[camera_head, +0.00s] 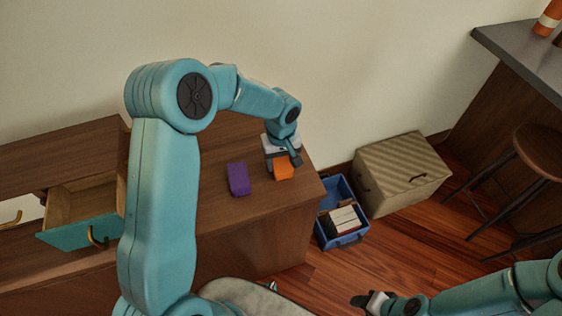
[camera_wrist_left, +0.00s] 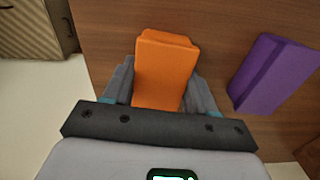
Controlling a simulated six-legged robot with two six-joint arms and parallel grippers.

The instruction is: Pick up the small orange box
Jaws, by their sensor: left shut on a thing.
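The small orange box (camera_head: 284,171) is at the right end of the wooden cabinet top. In the left wrist view the orange box (camera_wrist_left: 166,68) fills the space between the two fingers. My left gripper (camera_head: 283,160) comes down over it from above and is shut on it; its fingers also show in the wrist view (camera_wrist_left: 158,92). I cannot tell whether the box touches the cabinet top. My right gripper (camera_head: 366,301) is low at the bottom of the head view, away from the cabinet; its finger opening is too small to tell.
A purple box (camera_head: 238,179) lies just left of the orange one. The wooden cabinet (camera_head: 255,225) has an open teal drawer (camera_head: 82,228) at left. A blue crate (camera_head: 345,239) with books and a beige striped box (camera_head: 402,172) stand on the floor at right, near a stool (camera_head: 540,146).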

